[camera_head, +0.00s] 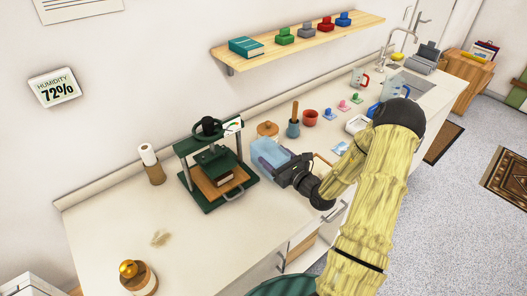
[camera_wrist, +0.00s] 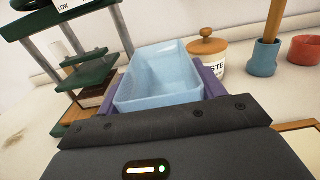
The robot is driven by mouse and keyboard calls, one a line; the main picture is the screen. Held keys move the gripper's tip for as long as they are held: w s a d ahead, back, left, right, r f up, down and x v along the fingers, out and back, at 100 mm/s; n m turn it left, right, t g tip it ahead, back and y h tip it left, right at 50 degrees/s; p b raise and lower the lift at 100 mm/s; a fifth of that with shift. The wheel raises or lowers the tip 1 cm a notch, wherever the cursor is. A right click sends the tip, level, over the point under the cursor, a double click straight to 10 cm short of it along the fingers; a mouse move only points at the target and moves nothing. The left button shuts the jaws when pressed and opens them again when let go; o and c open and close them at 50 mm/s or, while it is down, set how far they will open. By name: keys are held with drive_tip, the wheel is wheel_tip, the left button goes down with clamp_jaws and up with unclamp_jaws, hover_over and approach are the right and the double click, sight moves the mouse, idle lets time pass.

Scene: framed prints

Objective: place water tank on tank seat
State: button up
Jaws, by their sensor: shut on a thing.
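The water tank appears to be the pale blue, open-topped, see-through box (camera_head: 270,153), above the counter just right of the green press; it also fills the middle of the wrist view (camera_wrist: 160,78). My gripper (camera_head: 283,166) is shut on it, with purple fingers along both sides in the wrist view (camera_wrist: 168,88). The tank looks empty and slightly tilted in the wrist view. I cannot tell whether its underside touches the counter. I cannot make out the tank seat for sure; a white unit (camera_head: 356,124) stands farther right on the counter, partly behind my arm.
The green press (camera_head: 213,172) stands close left of the tank, with a wooden-lidded jar (camera_head: 267,130) behind. A blue pot with a wooden handle (camera_head: 293,127) and a red pot (camera_head: 310,117) stand behind right. The counter's front left (camera_head: 190,245) is mostly clear.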

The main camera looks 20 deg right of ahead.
sight(259, 149)
drive_tip(key=x, duration=0.5)
drive_tip(key=shift+w+p, duration=0.15)
drive_tip(key=shift+p, duration=0.2)
drive_tip(key=shift+w+a, duration=0.1)
drive_tip(key=shift+w, duration=0.05)
drive_tip(key=f, duration=0.1)
drive_tip(key=w+f+p, duration=0.1)
drive_tip(key=f, duration=0.1)
drive_tip(key=shift+a+f, duration=0.1)
drive_tip(key=shift+f, duration=0.15)
drive_tip(key=shift+f, duration=0.15)
drive_tip(key=o, duration=1.1)
drive_tip(key=shift+c, duration=0.2)
